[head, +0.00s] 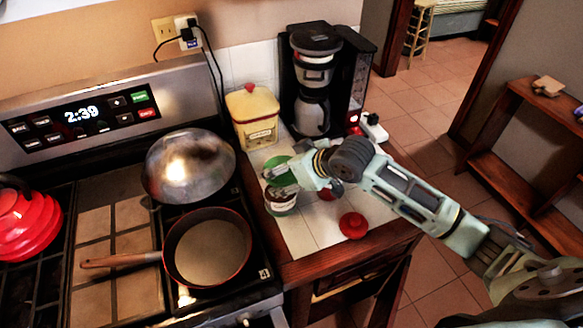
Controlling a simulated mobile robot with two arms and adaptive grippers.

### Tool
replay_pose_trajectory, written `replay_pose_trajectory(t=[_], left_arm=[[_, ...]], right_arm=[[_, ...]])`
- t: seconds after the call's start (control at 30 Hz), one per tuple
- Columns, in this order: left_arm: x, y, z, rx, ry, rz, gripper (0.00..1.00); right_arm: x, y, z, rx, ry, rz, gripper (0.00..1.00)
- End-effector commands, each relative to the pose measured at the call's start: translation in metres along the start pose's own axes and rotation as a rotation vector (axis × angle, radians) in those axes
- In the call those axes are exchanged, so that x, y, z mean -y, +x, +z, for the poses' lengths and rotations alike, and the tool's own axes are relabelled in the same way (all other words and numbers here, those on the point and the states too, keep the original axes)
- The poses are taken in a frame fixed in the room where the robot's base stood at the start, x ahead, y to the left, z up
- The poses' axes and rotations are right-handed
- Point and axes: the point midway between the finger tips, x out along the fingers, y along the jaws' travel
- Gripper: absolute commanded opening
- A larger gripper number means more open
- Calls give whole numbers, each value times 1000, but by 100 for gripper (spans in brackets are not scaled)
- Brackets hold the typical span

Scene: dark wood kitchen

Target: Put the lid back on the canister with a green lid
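The canister (281,207) is a small pale jar with a dark label and green trim. It stands upright on the white tiled counter, right of the stove. The green lid (279,161) is just above and behind the canister's top, apart from its rim as far as I can see. My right gripper (281,177) reaches in from the right, and its fingers cross the lid and appear closed on it. The fingers hide the lid's middle and part of the canister's top. My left gripper is not in view.
A yellow canister with a red knob (253,117) and a coffee maker (316,85) stand behind. A red lid (353,225) lies to the right. A pan (207,249) and a metal dome (189,166) sit on the stove.

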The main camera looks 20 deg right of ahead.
Motion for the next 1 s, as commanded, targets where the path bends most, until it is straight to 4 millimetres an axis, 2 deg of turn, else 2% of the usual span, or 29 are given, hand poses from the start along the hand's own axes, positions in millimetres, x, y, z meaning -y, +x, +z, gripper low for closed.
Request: replay_pose_trajectory(t=[0.27, 0.8, 1.0], left_arm=[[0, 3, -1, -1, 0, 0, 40], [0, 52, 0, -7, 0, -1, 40], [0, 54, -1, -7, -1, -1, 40]], right_arm=[[-1, 7, 4, -25, -15, -3, 55], [-2, 35, 35, -23, -14, -4, 55], [-2, 44, 44, -22, -14, -3, 55]])
